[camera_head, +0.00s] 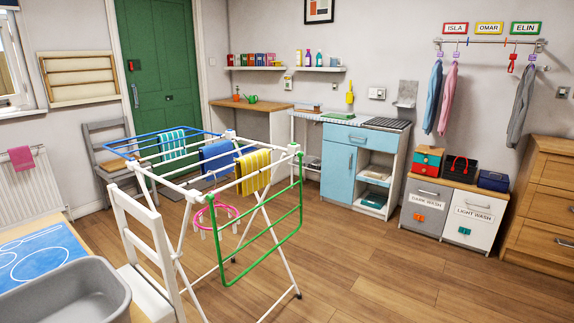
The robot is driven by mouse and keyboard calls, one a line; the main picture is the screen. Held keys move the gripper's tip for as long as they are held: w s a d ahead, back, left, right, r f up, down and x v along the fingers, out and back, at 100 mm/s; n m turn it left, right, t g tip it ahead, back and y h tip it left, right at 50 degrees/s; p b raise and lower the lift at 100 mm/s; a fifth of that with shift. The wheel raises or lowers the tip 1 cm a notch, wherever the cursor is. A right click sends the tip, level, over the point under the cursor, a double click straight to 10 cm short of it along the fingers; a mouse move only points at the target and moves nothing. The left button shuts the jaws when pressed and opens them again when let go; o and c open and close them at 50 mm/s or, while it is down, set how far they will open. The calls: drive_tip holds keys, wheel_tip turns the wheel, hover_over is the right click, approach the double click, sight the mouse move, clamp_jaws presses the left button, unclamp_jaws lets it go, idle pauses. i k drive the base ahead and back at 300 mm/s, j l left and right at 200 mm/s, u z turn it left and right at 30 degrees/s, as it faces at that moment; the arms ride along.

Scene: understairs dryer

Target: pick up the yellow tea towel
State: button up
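The yellow tea towel (254,172), with pale stripes, hangs folded over a rail of the white drying rack (229,134), near the rack's green end. A blue towel (217,157) hangs to its left, and a teal striped towel (172,146) hangs further left. The yellow towel hangs apart from the floor. My gripper is not in view.
A white chair (140,228) stands at the rack's near left side. A grey tub (68,296) and a blue mat (38,254) are at the lower left. A pink ring hanger (213,213) hangs under the rack. Wooden floor (390,270) is clear to the right.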

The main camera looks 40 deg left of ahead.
sight(250, 163)
drive_tip(key=i+u, duration=0.2)
drive_tip(key=i, duration=0.3)
drive_tip(key=i+l+u, duration=0.2)
drive_tip(key=i, duration=0.35)
drive_tip(key=i+l+u, duration=0.15)
drive_tip(key=i, duration=0.35)
drive_tip(key=j, duration=0.1)
